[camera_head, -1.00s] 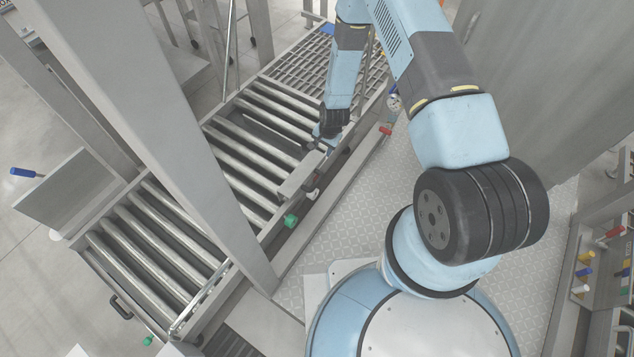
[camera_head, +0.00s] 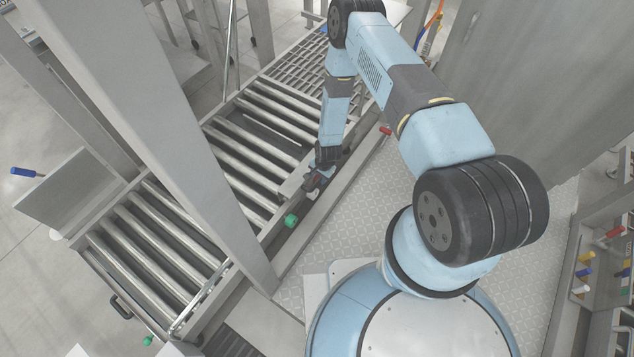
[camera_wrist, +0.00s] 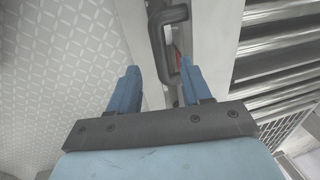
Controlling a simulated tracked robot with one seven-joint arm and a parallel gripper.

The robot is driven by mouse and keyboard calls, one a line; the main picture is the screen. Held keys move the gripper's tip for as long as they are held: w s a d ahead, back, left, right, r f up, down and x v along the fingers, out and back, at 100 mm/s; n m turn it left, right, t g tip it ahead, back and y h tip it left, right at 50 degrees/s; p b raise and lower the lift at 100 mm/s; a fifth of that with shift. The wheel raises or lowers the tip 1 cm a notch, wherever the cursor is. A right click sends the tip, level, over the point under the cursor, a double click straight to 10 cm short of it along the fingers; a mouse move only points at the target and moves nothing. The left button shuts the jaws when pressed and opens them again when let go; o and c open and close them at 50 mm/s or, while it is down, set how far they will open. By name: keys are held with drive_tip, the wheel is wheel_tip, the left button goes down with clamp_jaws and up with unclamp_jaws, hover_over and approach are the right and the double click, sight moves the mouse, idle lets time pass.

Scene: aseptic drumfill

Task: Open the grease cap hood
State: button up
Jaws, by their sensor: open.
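A light grey, plate-like cover (camera_head: 294,183), which looks like the grease cap hood, sits on the near side rail of the roller conveyor. It appears closed, but my gripper and arm partly cover it. In the wrist view a dark bar handle (camera_wrist: 158,32) reaches down from the top edge, beside a pale panel (camera_wrist: 214,35). My gripper (camera_head: 317,182) is at the right end of the cover. In the wrist view my gripper (camera_wrist: 160,67) is open with blue fingers, and the handle's lower end lies between them in the picture. Contact cannot be told.
Conveyor rollers (camera_head: 240,180) lie left of the cover, with a green knob (camera_head: 291,221) just below it. A red knob (camera_head: 386,131) is to the right. A thick grey post (camera_head: 165,130) stands in front of the conveyor. The patterned floor plate (camera_head: 350,235) is clear.

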sight(317, 183)
drive_tip(key=shift+w+a+f, duration=0.1)
drive_tip(key=shift+a+f, duration=0.05)
drive_tip(key=shift+f, duration=0.8)
drive_tip(key=shift+w+a+f, duration=0.1)
drive_tip(key=shift+a+f, duration=0.05)
drive_tip(key=shift+f, duration=0.8)
drive_tip(key=shift+w+a+f, duration=0.1)
drive_tip(key=shift+a+f, duration=0.05)
drive_tip(key=shift+f, duration=0.8)
drive_tip(key=shift+c, duration=0.2)
clamp_jaws()
